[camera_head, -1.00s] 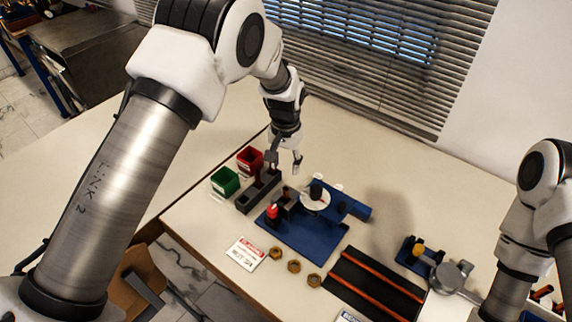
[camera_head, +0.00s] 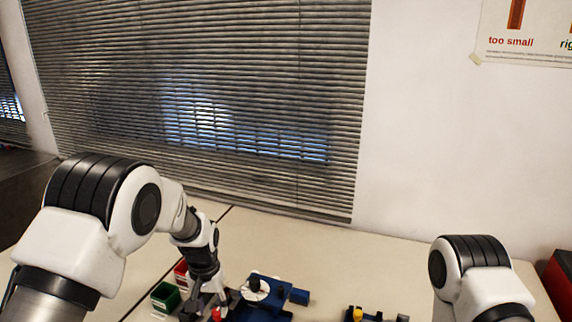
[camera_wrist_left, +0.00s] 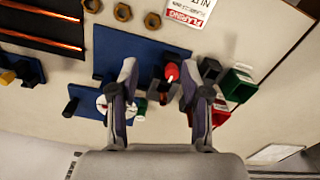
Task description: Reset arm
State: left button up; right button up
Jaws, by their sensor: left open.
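My left gripper (camera_head: 212,300) is low over the left side of the blue rig plate (camera_head: 262,314), partly cut off by the bottom edge. In the left wrist view my left gripper (camera_wrist_left: 158,82) is open, its fingers spread and nothing between the tips. A red-topped part (camera_wrist_left: 171,72) on a dark holder shows between the fingers, below them; whether they touch it I cannot tell. A white disc (camera_head: 255,290) with a dark knob sits on the plate, and the left finger partly covers it in the wrist view. My right arm shows, but its gripper is out of view.
A green bin (camera_head: 165,297) and a red bin (camera_head: 181,273) stand left of the rig. Several brass nuts (camera_wrist_left: 122,12) and a black tray with orange strips (camera_wrist_left: 45,26) lie nearby. A blue fixture with a yellow part (camera_head: 357,314) is at right. Window blinds hang behind the table.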

pick_arm(q)
jog(key=s+a+f+n+g+b, duration=0.1)
jog(key=s+a+f+g, duration=0.15)
jog(key=s+f, duration=0.85)
jog(key=s+a+f+g+b, duration=0.1)
jog(key=s+a+f+g, duration=0.15)
jog(key=s+f, duration=0.8)
jog(key=s+a+t, duration=0.1)
jog(key=s+t, duration=0.1)
jog(key=s, duration=0.4)
jog(key=s+a+t+b, duration=0.1)
jog(key=s+t, duration=0.2)
jog(key=s, duration=0.4)
jog(key=shift+s+a, duration=0.25)
pick_arm(e)
notch_tip(320, 180, down, 3)
jog(key=shift+f, duration=0.1)
pick_arm(q)
jog(key=shift+r, duration=0.1)
